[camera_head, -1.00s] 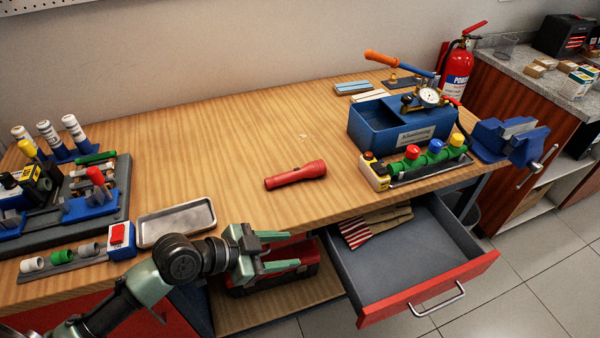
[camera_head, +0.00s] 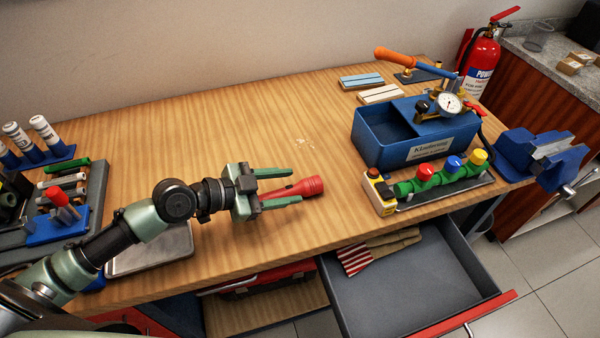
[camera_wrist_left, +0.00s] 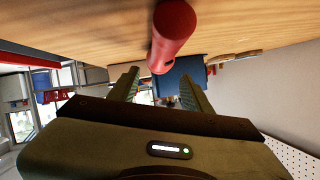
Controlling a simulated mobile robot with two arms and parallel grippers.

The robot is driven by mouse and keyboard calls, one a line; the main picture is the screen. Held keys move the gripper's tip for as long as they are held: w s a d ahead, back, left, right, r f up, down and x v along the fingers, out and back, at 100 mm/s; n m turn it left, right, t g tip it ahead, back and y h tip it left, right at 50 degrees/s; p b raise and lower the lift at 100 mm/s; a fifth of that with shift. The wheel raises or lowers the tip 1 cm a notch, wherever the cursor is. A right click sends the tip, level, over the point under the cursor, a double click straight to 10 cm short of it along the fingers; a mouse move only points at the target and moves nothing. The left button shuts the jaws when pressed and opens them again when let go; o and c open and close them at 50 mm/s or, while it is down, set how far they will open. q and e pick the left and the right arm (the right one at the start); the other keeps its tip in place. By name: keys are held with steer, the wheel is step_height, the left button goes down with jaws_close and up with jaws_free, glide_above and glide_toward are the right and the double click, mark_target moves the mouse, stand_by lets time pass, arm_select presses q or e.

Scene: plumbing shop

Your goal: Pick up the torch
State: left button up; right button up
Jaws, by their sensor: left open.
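The red torch (camera_head: 311,187) lies on the wooden workbench (camera_head: 270,120), its wide head to the right. My left gripper (camera_head: 297,187) is open, with its green fingers on either side of the torch in the head view. The near part of the torch is partly hidden by the gripper. In the left wrist view the torch (camera_wrist_left: 172,35) shows beyond and above the two fingers (camera_wrist_left: 157,85); I cannot tell whether they touch it. My right gripper is not in view.
A blue tool box (camera_head: 383,137) with a gauge and a green valve manifold (camera_head: 437,176) stand to the right. An open drawer (camera_head: 410,275) juts out below the bench front. A metal tray (camera_head: 150,252) lies under my left arm. The bench behind the torch is clear.

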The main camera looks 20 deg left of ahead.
mark_target(306, 184)
arm_select(q)
steer(key=shift+w+d, duration=0.1)
steer(key=shift+w, duration=0.3)
steer(key=shift+w+d, duration=0.15)
steer(key=shift+d, duration=0.15)
steer(key=shift+w+d+f+p, duration=0.15)
steer(key=shift+w+d+p, duration=0.05)
steer(key=shift+d+p, duration=0.3)
steer(key=shift+w+d+f+p, duration=0.15)
steer(key=shift+w+d+p, duration=0.05)
steer(key=shift+d+p, duration=0.25)
steer(key=p+x, duration=0.1)
steer(key=x, duration=0.2)
steer(key=shift+w+d+f, duration=0.1)
steer(key=shift+w+f, duration=0.2)
steer(key=shift+w+d+f, duration=0.1)
steer(key=shift+d+f, duration=0.05)
steer(key=shift+d, duration=0.05)
jaws_close()
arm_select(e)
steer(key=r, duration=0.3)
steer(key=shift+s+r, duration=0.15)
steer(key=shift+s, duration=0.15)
